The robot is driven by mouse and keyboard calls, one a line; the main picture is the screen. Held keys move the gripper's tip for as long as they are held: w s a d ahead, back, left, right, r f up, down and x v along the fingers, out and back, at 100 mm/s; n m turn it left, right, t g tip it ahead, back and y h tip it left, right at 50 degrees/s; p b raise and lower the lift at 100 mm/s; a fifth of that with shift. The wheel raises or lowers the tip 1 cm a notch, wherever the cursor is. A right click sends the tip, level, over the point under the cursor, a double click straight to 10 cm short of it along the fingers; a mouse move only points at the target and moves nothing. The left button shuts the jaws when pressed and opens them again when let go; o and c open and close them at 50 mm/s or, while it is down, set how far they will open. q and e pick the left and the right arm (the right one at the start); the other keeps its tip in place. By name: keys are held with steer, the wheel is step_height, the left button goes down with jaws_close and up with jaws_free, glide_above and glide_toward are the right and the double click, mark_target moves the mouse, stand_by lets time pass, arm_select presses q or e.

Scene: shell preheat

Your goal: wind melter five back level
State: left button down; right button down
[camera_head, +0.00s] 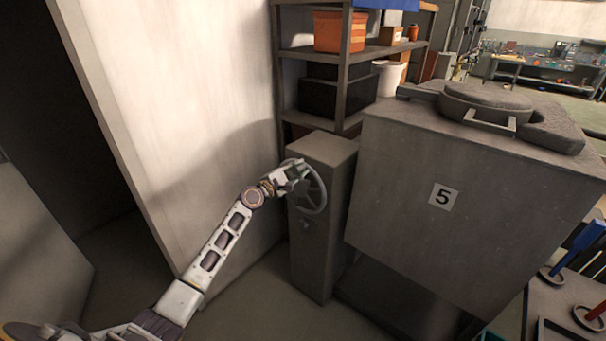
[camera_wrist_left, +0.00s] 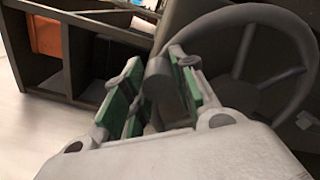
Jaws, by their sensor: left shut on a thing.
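The melter (camera_head: 400,195) is a large grey box marked with a 5, and its body is tilted in the head view. A grey pedestal (camera_head: 322,245) stands at its left side and carries a grey handwheel (camera_head: 322,197). My left gripper (camera_head: 296,178) is at the upper left of the wheel rim. In the left wrist view the wheel (camera_wrist_left: 300,35) is at the right, and my left gripper (camera_wrist_left: 160,95), with green pads, is shut on the wheel's handle knob (camera_wrist_left: 158,75). My right gripper is in neither view.
A shelf (camera_head: 345,65) with an orange bin (camera_head: 338,32) and dark boxes stands behind the pedestal. A pale wall panel (camera_head: 190,100) is close to my left arm. A stand (camera_head: 560,310) with blue and red tools is at the lower right.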

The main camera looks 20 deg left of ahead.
arm_select(q)
steer(key=shift+w+a+r+n, duration=0.2)
steer(key=shift+w+a+n, duration=0.05)
steer(key=shift+a+n, duration=0.45)
steer(key=shift+w+a+n, duration=0.15)
steer(key=shift+a+n, duration=0.2)
steer(key=shift+n, duration=0.05)
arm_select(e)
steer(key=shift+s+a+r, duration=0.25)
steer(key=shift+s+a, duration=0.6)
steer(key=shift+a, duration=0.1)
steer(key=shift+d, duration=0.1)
arm_select(q)
steer(key=c, duration=1.4)
jaws_free()
steer(key=shift+c, duration=0.2)
steer(key=o, duration=0.3)
steer(key=shift+f, duration=0.15)
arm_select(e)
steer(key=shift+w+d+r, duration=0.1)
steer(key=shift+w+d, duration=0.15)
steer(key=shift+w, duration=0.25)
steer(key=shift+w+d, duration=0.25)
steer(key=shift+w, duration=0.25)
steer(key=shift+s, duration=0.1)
